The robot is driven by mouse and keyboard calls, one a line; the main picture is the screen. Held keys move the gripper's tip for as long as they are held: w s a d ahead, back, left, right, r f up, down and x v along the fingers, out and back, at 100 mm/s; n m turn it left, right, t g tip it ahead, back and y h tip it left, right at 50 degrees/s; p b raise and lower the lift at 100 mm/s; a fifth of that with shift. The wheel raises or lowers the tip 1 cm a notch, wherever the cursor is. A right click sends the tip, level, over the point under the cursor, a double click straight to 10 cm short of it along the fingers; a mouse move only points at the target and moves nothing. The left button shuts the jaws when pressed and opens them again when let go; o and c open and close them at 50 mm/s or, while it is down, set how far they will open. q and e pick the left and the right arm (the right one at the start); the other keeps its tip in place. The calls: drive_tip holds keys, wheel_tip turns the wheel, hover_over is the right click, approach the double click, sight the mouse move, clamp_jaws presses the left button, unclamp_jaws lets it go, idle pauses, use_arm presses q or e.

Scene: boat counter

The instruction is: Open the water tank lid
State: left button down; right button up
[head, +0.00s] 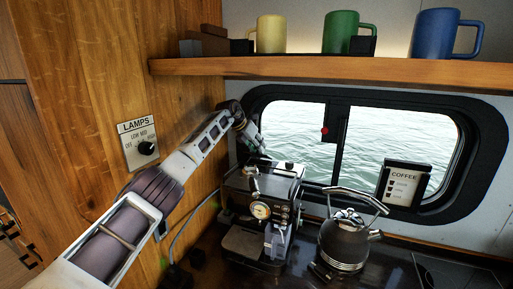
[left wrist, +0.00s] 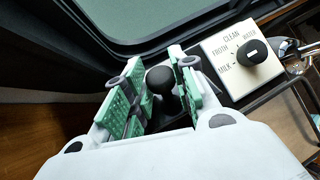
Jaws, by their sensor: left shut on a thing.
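The coffee machine (head: 287,190), dark with a round gauge, stands on the counter below the window. My left arm reaches along the wooden wall to the machine's back. My left gripper (head: 260,150) is at its top rear, small and partly blurred into the window frame. In the left wrist view, the green-padded fingers of my gripper (left wrist: 157,66) stand on both sides of a black round-topped knob (left wrist: 160,79) and are shut on it. The lid under the knob is mostly hidden by the fingers and gripper body. My right gripper is out of view.
A kettle (head: 344,243) stands right of the machine. A dial plate (left wrist: 243,62) marked milk, froth, clean and water is close to the gripper. A shelf (head: 330,70) with mugs hangs above. The window frame (head: 240,100) and wooden wall (head: 100,75) are close to the arm.

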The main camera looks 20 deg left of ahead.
use_arm(q)
drive_tip(key=shift+w+d+f+g, duration=0.1)
drive_tip(key=shift+w+d+g, duration=0.1)
drive_tip(key=shift+g, duration=0.1)
drive_tip(key=shift+w+a+r, duration=0.1)
drive_tip(key=shift+r, duration=0.1)
idle(0.7)
drive_tip(key=c, duration=1.1)
unclamp_jaws()
drive_tip(key=shift+c, duration=0.2)
drive_tip(key=shift+a+r, duration=0.2)
drive_tip(key=shift+r, duration=0.15)
drive_tip(key=shift+s+a+r, duration=0.15)
drive_tip(key=shift+s+r, duration=0.1)
drive_tip(key=shift+r, duration=0.1)
drive_tip(key=shift+v, duration=3)
